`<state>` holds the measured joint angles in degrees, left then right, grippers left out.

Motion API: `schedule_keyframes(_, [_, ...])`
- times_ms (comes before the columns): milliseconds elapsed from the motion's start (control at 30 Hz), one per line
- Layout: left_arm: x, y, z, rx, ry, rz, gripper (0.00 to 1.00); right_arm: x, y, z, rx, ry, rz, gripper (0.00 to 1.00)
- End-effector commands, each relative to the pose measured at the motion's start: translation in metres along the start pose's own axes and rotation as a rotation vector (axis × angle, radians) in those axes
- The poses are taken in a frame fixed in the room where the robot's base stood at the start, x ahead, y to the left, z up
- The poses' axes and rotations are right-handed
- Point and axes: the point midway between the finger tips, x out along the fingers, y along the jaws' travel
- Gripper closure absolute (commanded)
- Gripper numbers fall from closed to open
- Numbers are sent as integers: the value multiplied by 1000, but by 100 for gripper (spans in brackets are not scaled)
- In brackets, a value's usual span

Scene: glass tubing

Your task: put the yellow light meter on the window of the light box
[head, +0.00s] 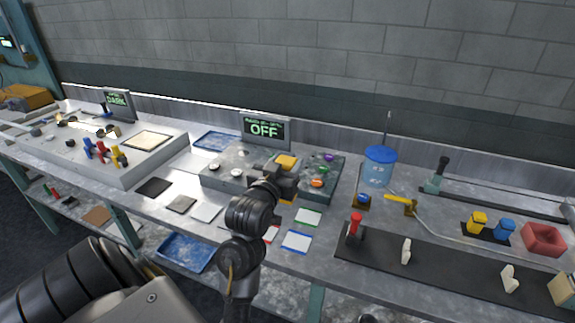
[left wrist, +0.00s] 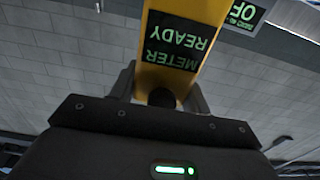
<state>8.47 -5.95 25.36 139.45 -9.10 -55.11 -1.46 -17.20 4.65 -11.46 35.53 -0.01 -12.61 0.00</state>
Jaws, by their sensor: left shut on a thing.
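My left gripper (head: 286,180) is shut on the yellow light meter (head: 287,161), above the middle grey console. In the left wrist view the meter (left wrist: 180,45) sticks out between the fingers, its screen reading "METER READY". The arm and gripper hide the meter's lower part in the head view. The light box (head: 95,165) is the pale box at the left, with a display reading "DARK". Its cream square window (head: 148,140) is bare on top, well left of my gripper. My right gripper is not in view.
Red, blue and yellow levers (head: 103,152) stand on the light box left of the window. The middle console (head: 228,184) has knobs and an "OFF" sign (head: 264,129). A blue-lidded container (head: 379,165) stands to the right. Flat sample tiles (head: 181,203) lie along the front.

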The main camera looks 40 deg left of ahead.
Motion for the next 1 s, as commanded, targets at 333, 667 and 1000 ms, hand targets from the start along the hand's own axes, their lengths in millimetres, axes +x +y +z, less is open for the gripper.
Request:
schedule_keyframes(333, [-19,7,-9,0,1,0,99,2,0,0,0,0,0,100])
schedule_keyframes(667, [-18,11,-9,3,1,11,99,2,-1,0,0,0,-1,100])
schedule_keyframes(1000, [-39,96,20,5,-7,203,99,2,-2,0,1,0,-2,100])
